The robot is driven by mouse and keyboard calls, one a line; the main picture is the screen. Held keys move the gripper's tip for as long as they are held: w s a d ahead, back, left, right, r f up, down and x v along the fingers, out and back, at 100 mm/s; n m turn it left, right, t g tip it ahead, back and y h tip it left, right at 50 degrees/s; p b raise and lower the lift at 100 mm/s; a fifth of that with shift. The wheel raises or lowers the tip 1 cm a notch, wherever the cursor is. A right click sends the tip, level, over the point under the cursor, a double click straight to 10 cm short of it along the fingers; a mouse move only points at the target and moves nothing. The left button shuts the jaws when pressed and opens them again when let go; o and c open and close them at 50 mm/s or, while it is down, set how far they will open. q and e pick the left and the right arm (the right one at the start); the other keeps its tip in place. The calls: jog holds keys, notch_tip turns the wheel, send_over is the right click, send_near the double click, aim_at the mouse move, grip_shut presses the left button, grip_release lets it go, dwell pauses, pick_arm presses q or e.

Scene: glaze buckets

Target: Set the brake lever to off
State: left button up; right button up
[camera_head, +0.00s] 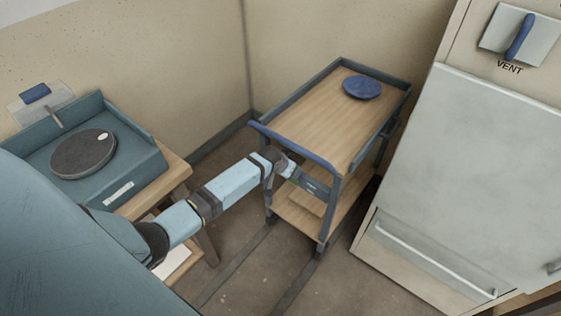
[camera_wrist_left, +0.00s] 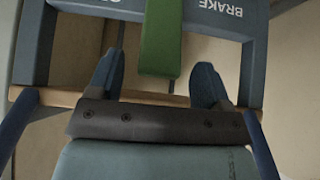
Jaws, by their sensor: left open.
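The brake lever (camera_wrist_left: 161,45) is a green bar in the left wrist view, on a dark blue-grey panel (camera_wrist_left: 225,22) at the end of the cart. The panel has the upside-down word BRAKE and another label cut off at the top left. My left gripper (camera_wrist_left: 158,84) is open, one dark blue finger on each side of the lever's lower end, with gaps and no visible contact. In the head view my left arm reaches to the cart's near end, below its handle; the lever cannot be made out there. My right gripper is not in view.
The cart (camera_head: 310,115) has a blue handle (camera_head: 295,148) and a blue disc (camera_head: 362,87) on top. A kiln-like cabinet (camera_head: 470,150) with a VENT lever (camera_head: 519,38) stands right. A wheel unit (camera_head: 84,154) sits on a table at left. Floor rails run toward the cart.

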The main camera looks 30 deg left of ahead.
pick_arm(q)
jog(key=p+v, duration=0.1)
jog(key=v, duration=0.8)
jog(key=shift+r, duration=0.25)
